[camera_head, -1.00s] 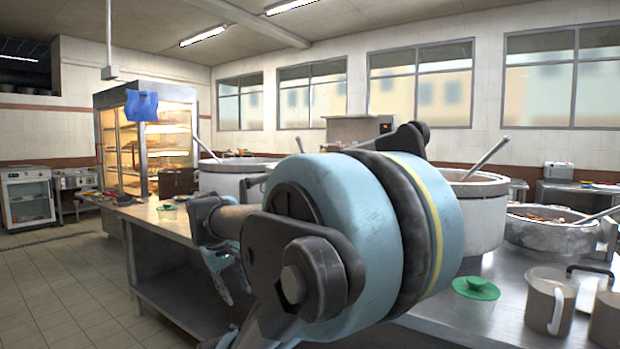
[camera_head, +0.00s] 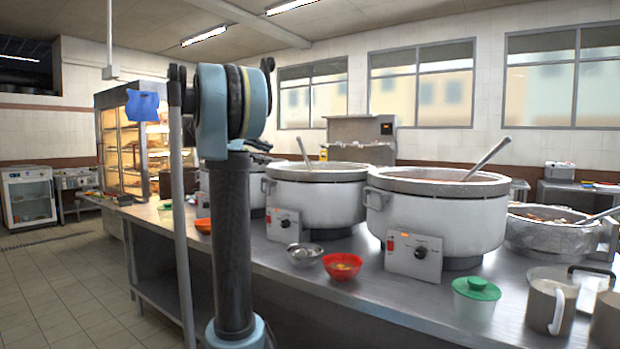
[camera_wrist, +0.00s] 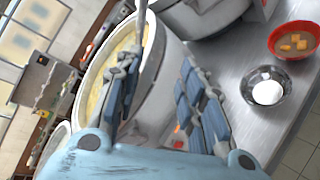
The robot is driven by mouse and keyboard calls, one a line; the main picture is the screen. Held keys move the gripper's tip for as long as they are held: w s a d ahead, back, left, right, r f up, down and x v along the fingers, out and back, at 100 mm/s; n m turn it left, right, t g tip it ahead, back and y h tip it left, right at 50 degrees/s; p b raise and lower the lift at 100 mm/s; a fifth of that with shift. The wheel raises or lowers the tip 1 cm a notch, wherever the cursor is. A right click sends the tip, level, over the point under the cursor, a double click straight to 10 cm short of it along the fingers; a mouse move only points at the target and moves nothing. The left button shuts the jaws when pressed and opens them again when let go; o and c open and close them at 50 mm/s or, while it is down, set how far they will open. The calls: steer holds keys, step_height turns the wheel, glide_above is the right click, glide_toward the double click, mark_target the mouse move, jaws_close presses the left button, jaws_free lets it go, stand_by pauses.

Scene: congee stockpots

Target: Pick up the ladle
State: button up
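In the head view, a ladle handle (camera_head: 304,152) leans up out of the middle stockpot (camera_head: 318,200). Another handle (camera_head: 487,158) leans out of the right stockpot (camera_head: 445,222). Ladle bowls are hidden inside the pots. In the wrist view, my gripper (camera_wrist: 160,65) has its fingers spread apart, over or beside a white pot with pale yellow contents (camera_wrist: 122,45). A thin grey handle (camera_wrist: 142,18) shows near the left finger's tip; I cannot tell whether it lies between the fingers.
A steel bowl (camera_head: 305,254) and a red bowl (camera_head: 342,266) stand in front of the pots on the steel counter (camera_head: 350,305). A green-lidded container (camera_head: 475,298), metal mugs (camera_head: 550,305) and a foil-covered pot (camera_head: 550,232) are at right. Floor is clear at left.

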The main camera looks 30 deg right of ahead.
steer(key=w+r, duration=0.2)
glide_toward(305, 158)
steer(key=shift+h, duration=0.3)
steer(key=x, duration=1)
steer(key=shift+r, duration=0.15)
jaws_close()
